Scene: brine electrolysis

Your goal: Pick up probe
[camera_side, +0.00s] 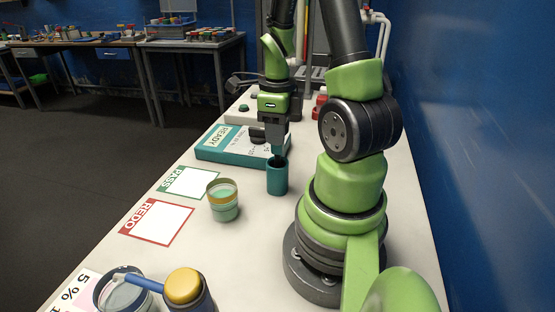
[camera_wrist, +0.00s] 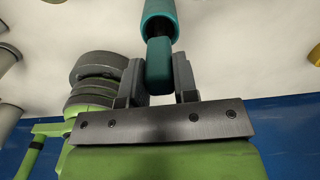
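The probe has a teal handle (camera_wrist: 158,62), which sits between the two fingers of my gripper (camera_wrist: 160,78) in the wrist view. The fingers lie close along both sides of the handle; I cannot tell whether they press on it. In the side view my gripper (camera_side: 276,146) points down over a teal cylindrical holder (camera_side: 277,181). The probe stands upright there, its lower part hidden inside the holder. The holder also shows at the top of the wrist view (camera_wrist: 160,16).
A teal and white READY box (camera_side: 232,146) lies behind the holder. A gold-rimmed cup (camera_side: 224,208) stands to its left, near the PASS card (camera_side: 188,185) and REDO card (camera_side: 157,221). A jar with a gold lid (camera_side: 184,288) and a glass beaker (camera_side: 119,294) stand at the front.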

